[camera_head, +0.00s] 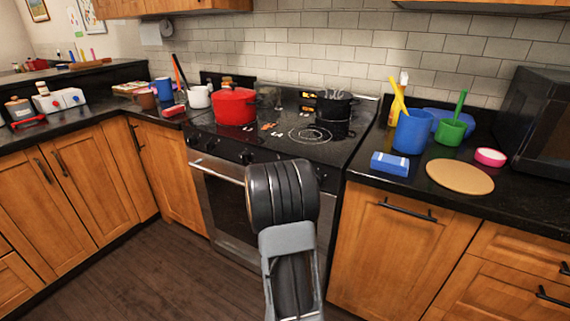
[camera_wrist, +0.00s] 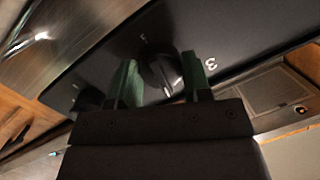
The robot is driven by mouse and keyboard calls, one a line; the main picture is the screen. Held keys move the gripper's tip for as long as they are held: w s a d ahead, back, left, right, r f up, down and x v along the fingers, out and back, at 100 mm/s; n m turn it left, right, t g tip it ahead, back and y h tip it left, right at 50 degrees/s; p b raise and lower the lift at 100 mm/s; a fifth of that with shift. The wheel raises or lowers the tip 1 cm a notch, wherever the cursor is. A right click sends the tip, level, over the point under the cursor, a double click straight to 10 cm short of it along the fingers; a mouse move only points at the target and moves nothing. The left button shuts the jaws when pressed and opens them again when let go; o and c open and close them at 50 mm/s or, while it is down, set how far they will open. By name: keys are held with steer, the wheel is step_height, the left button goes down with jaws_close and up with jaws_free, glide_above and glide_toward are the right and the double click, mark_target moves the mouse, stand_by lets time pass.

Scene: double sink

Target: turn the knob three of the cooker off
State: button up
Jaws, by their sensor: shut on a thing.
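The black cooker (camera_head: 222,205) stands in the middle of the head view, with dark knobs along its front panel. In the wrist view, a dark round knob (camera_wrist: 156,72) sits on the black panel, with a white "3" printed beside it. My gripper (camera_wrist: 160,64) has one greenish finger on each side of this knob and is shut on it. A pale mark shows on the knob between the fingers. In the head view, my arm hides my gripper and this knob.
A red pot (camera_head: 235,107) and a dark pot (camera_head: 334,106) stand on the cooktop. The right counter holds a blue sponge (camera_head: 389,163), a blue container (camera_head: 411,132), a round board (camera_head: 459,177) and a black microwave (camera_head: 537,120). Floor is clear at lower left.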

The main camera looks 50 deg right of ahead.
steer(key=shift+r+n+g+p, duration=0.1)
steer(key=shift+n+g+p, duration=0.2)
steer(key=shift+n+p, duration=0.8)
steer(key=o, duration=0.9)
steer(key=shift+p+v, duration=0.85)
steer(key=shift+v, duration=6.05)
